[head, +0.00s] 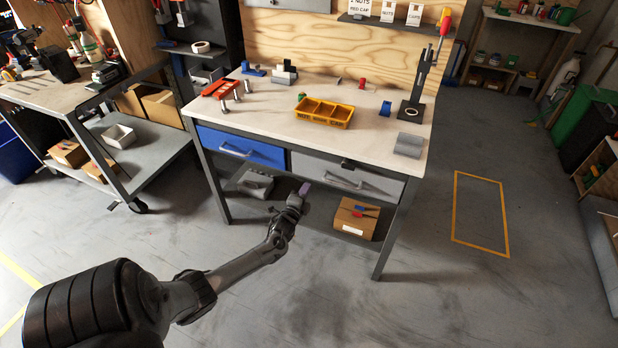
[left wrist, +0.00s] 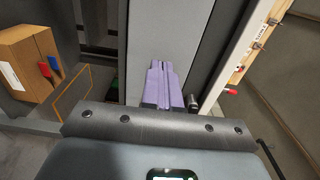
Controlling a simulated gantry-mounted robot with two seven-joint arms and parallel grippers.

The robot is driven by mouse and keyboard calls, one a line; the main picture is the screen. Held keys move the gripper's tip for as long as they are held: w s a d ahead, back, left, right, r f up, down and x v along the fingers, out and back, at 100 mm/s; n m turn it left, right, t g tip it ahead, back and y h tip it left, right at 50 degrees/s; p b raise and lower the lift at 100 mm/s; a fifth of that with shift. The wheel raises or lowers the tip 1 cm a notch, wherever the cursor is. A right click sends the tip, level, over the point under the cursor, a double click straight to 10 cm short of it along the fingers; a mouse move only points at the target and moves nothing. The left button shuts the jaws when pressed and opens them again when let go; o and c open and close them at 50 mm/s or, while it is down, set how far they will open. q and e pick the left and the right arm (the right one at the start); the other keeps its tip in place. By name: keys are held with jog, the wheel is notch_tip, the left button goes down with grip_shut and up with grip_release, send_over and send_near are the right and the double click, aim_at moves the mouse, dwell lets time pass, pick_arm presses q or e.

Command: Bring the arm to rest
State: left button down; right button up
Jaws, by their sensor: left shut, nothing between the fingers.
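My left arm reaches in from the lower left of the head view. Its gripper (head: 304,189) is in front of the workbench, near the grey drawer (head: 345,181) and below the bench top. In the left wrist view the two purple fingers (left wrist: 163,84) lie together, shut with nothing between them. My right gripper is in neither view.
The workbench (head: 270,121) carries a yellow bin (head: 325,112), red and blue parts, and a black stand (head: 413,108). Its blue drawer (head: 240,148) is closed. A cardboard box (head: 354,219) sits on the lower shelf. A cart (head: 152,146) stands left. Floor in front is clear.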

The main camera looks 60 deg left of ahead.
pick_arm(q)
jog(key=s+d+f+h+p, duration=0.1)
jog(key=s+d+f+p, duration=0.2)
jog(key=s+d, duration=0.5)
jog(key=s+d+r+n+g+h+p, duration=0.1)
jog(key=d+r+n+g+h, duration=0.2)
jog(key=d, duration=1)
jog(key=d+r+h, duration=0.3)
jog(key=d+h, duration=0.2)
jog(key=d, duration=0.8)
jog(key=s+d+r+n+g+h, duration=0.35)
jog(key=s+d+r, duration=0.4)
jog(key=d, duration=0.35)
jog(key=s+n+g, duration=0.2)
jog(key=s+g, duration=0.2)
jog(key=s, duration=0.1)
notch_tip(320, 180, up, 39)
jog(key=p, duration=3.8)
jog(key=shift+w+a+f+y, duration=0.15)
jog(key=shift+w+f+y, duration=0.05)
jog(key=shift+w+y, duration=0.2)
